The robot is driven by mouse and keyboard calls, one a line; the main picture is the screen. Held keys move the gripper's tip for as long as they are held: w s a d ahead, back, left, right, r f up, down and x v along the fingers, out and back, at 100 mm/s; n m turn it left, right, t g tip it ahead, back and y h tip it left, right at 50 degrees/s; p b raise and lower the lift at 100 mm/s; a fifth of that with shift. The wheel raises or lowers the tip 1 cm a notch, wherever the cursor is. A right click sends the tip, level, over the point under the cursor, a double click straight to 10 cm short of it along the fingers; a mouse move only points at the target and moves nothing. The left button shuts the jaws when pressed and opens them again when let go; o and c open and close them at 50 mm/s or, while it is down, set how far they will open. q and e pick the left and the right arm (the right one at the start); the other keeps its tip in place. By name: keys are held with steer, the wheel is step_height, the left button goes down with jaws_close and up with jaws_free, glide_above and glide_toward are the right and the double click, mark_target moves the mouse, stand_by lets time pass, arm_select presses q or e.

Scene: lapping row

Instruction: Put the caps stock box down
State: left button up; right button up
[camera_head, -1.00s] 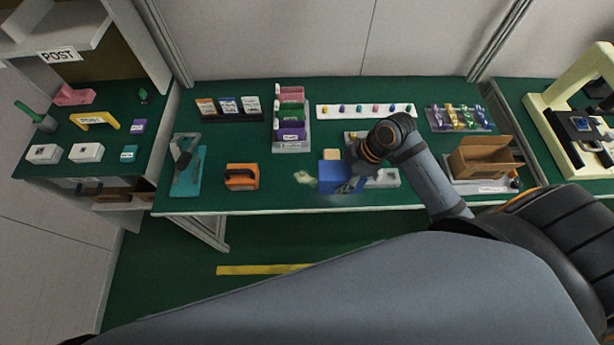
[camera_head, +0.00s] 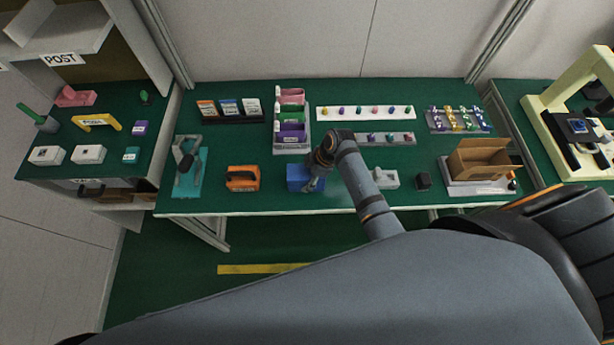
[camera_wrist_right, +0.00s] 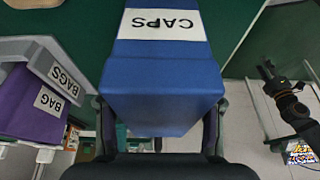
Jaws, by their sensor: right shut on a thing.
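My left gripper is not visible in the head view.
Bare table shows near the front edge.

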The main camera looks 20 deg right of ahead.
steer(key=o, duration=1)
steer(key=shift+f, duration=0.15)
steer(key=shift+c, duration=0.2)
steer(key=o, duration=0.5)
steer(key=shift+r, duration=0.2)
steer(key=v, duration=1.2)
steer(key=shift+b, duration=0.4)
